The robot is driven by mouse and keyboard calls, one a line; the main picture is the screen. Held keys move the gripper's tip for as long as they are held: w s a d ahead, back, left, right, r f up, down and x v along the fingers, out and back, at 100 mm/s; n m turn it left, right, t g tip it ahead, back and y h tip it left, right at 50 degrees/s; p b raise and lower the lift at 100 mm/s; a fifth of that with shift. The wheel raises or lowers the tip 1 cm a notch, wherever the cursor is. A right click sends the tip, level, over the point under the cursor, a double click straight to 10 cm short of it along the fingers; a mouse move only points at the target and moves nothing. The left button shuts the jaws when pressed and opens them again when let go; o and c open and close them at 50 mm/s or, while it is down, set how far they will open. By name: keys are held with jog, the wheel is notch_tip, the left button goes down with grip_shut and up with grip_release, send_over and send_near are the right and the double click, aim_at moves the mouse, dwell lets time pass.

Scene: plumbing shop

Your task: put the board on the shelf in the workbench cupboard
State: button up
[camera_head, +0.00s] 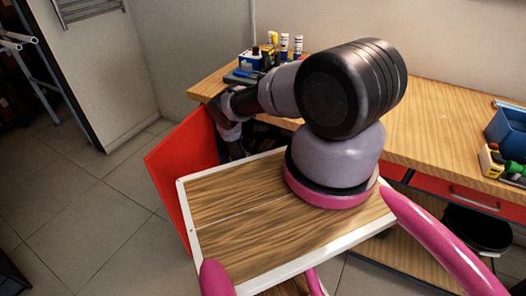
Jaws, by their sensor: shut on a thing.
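The board cannot be made out in the head view. My arm reaches over my own wood-topped body to the workbench, and its far links bend down between the open red door and the bench front. My gripper and anything in it are hidden behind my body's top. The workbench (440,130) has a light wood top and red drawer fronts. A red door (178,170) stands open at its left end. The cupboard opening (262,140) behind it is dark and mostly covered by my arm, so its shelf cannot be seen.
Bottles and small tools (272,52) stand at the bench's far left. A blue bin (508,132) and a yellow box (492,160) are at the right. A black round container (478,228) stands under the bench. Tiled floor (85,215) at the left is mostly clear.

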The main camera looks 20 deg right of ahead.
jog(key=shift+f, duration=0.2)
jog(key=shift+f, duration=0.1)
jog(key=o, duration=1.5)
jog(key=shift+a+r, duration=0.2)
jog(key=shift+r, duration=0.05)
jog(key=v, duration=1.1)
jog(key=shift+s+a, duration=0.2)
jog(key=shift+s, duration=0.1)
